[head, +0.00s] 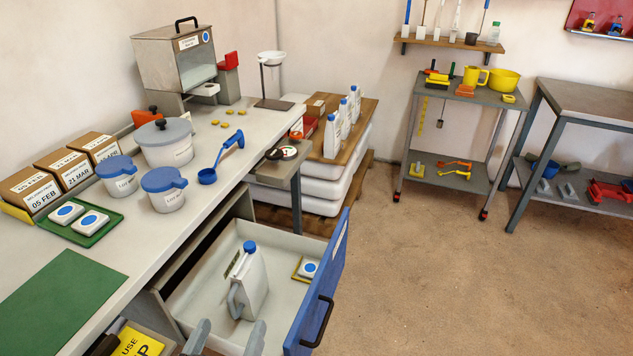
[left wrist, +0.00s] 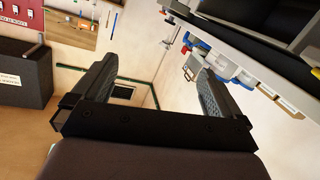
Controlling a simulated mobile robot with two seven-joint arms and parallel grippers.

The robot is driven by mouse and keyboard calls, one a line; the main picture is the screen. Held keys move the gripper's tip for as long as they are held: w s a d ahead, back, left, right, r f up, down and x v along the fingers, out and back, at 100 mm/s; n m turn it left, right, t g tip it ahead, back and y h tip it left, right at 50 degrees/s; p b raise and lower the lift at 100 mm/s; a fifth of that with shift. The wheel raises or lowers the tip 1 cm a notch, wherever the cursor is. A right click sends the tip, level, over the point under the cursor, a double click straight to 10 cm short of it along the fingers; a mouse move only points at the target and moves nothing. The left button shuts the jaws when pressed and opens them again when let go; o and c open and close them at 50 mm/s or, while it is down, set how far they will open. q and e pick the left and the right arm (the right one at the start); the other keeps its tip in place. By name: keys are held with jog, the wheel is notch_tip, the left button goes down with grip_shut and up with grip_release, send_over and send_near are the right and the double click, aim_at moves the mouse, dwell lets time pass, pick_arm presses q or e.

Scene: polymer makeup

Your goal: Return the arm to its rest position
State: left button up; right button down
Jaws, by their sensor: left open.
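My left gripper (head: 227,338) shows at the bottom edge of the head view, its two grey fingertips apart in front of the open drawer (head: 192,306). In the left wrist view my left gripper (left wrist: 157,82) is open, with nothing between its fingers. The rest of my left arm is out of the head view. My right gripper is not in view. A white jug with a blue cap (head: 250,284) stands in the drawer, beyond the fingertips and apart from them as far as I can tell.
The drawer's blue front (head: 328,275) juts out to the right. The long workbench (head: 125,236) on the left carries tubs, a blue ladle (head: 222,160), boxes and a green tray. Open floor (head: 430,270) lies to the right, before a grey cart (head: 440,180).

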pick_arm(q)
jog(key=s+a+f+m+g, duration=0.3)
jog(key=s+a+f+g, duration=0.2)
jog(key=s+f, duration=0.4)
jog(key=shift+a+f+g, duration=0.35)
jog(key=shift+f+g, duration=0.25)
jog(key=shift+f, duration=0.9)
jog(key=shift+s, duration=0.1)
